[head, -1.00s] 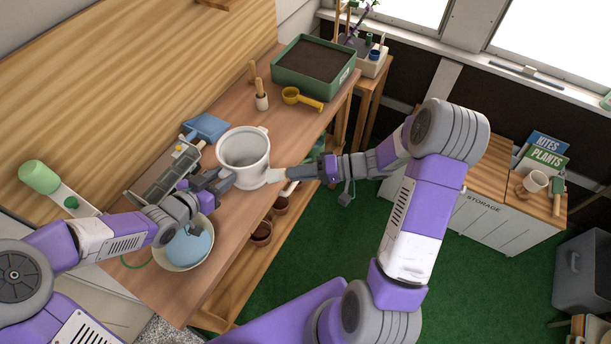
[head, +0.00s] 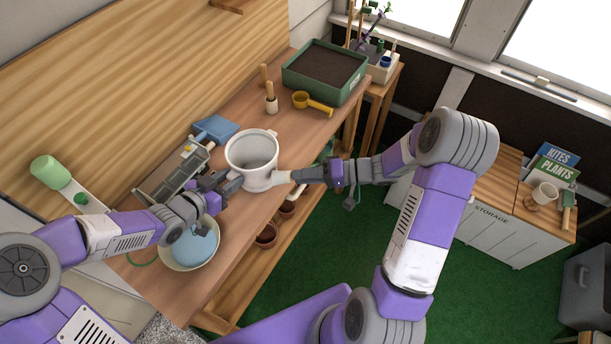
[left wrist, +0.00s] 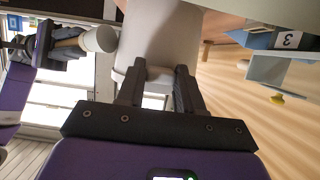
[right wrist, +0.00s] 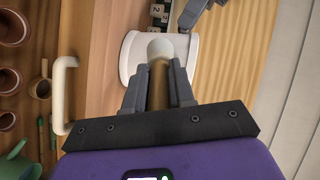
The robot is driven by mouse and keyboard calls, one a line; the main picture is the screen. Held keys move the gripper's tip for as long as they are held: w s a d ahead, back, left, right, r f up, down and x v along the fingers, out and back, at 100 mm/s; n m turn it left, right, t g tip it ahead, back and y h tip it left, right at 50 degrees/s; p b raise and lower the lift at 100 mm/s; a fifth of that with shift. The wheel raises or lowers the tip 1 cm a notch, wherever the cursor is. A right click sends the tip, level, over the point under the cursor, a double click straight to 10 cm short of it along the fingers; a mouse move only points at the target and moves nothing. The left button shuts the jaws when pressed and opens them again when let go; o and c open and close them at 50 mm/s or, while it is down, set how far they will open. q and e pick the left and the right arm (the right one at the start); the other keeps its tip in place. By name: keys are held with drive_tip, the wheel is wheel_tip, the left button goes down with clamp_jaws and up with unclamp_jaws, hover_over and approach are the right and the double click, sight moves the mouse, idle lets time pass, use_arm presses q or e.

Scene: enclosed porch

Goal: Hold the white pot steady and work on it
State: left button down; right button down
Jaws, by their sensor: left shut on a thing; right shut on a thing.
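The white pot (head: 252,155) stands upright at the front edge of the wooden bench, with small handles at its sides. My left gripper (head: 232,180) is shut on a pot handle, which shows between the fingers in the left wrist view (left wrist: 150,73). My right gripper (head: 303,176) is shut on the wooden handle (right wrist: 158,85) of a mallet-like tool. The tool's pale rounded head (head: 282,177) is close beside the pot's lower right side. It also shows in the left wrist view (left wrist: 100,38). I cannot tell whether it touches the pot.
A grey tray (head: 172,178) and blue dustpan (head: 215,129) lie left of the pot. A bowl (head: 190,250) with something blue is nearer. A yellow scoop (head: 312,103) and green soil tray (head: 325,72) are behind. Terracotta pots (head: 267,236) sit on the lower shelf.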

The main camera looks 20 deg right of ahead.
drive_tip(key=shift+w+a, duration=0.2)
drive_tip(key=shift+w, duration=0.1)
drive_tip(key=shift+w+r, duration=0.1)
drive_tip(key=shift+w+d, duration=0.45)
drive_tip(key=shift+d, duration=0.25)
drive_tip(key=shift+w+d, duration=0.45)
drive_tip(key=shift+d, duration=0.25)
idle(0.4)
drive_tip(key=shift+d, duration=0.1)
